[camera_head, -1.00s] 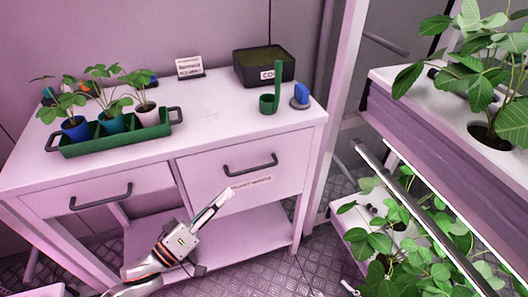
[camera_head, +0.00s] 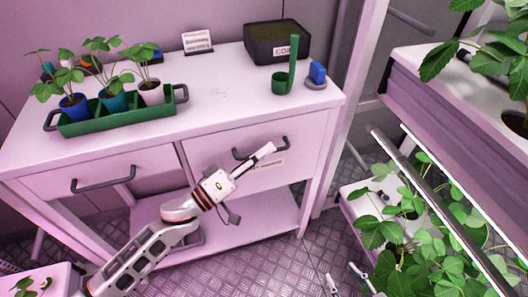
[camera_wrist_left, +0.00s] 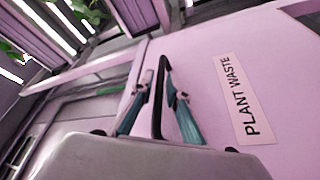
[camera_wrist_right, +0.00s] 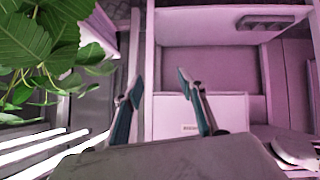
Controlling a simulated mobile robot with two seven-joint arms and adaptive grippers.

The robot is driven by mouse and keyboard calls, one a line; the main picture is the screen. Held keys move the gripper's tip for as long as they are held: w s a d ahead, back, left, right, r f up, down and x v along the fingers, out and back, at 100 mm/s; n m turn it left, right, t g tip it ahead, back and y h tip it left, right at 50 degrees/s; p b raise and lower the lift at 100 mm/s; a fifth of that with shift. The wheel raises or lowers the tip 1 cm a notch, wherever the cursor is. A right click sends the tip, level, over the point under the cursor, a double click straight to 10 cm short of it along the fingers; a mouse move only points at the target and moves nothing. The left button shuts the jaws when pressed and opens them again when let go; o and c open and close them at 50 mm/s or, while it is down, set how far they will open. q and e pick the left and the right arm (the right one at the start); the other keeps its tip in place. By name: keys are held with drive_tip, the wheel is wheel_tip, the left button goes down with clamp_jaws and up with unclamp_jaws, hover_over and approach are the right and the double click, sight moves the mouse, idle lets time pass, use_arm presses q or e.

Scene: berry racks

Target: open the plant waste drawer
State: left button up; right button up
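The plant waste drawer (camera_head: 214,147) is the right drawer of the pale table and looks closed. Its dark handle (camera_head: 243,155) is partly covered by my left gripper (camera_head: 266,155) in the head view. The left wrist view shows the "PLANT WASTE" label (camera_wrist_left: 244,98) and the handle (camera_wrist_left: 157,110) standing between my two left fingers, which are apart. I cannot tell whether they touch the handle. My right gripper (camera_head: 346,282) is low at the bottom of the head view, open and empty.
A second drawer (camera_head: 95,178) is on the left. On the table (camera_head: 215,95) are a green tray (camera_head: 130,122) with potted plants, a dark soil box (camera_head: 262,50), a green cup (camera_head: 281,84) and a blue-topped object (camera_head: 317,74). A plant rack (camera_head: 440,95) stands at right.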

drive_tip(key=shift+w+r, duration=0.15)
drive_tip(key=shift+w, duration=0.05)
use_arm(q)
clamp_jaws()
use_arm(e)
drive_tip(key=shift+s+a, duration=0.15)
drive_tip(key=shift+s, duration=0.05)
use_arm(q)
drive_tip(key=shift+d, duration=0.1)
drive_tip(key=shift+s+r, duration=0.1)
drive_tip(key=shift+s, duration=0.1)
drive_tip(key=s+d+p, duration=0.3)
drive_tip(key=s+p, duration=0.1)
drive_tip(key=s, duration=0.6)
drive_tip(key=s+d+p, duration=0.4)
drive_tip(key=s+p, duration=0.1)
drive_tip(key=s, duration=0.6)
drive_tip(key=shift+s, duration=0.25)
use_arm(e)
drive_tip(key=shift+m, duration=0.4)
drive_tip(key=r, duration=0.3)
drive_tip(key=s+a+r, duration=0.1)
drive_tip(key=r, duration=0.1)
drive_tip(key=shift+w+r, duration=0.1)
drive_tip(key=shift+r, duration=0.05)
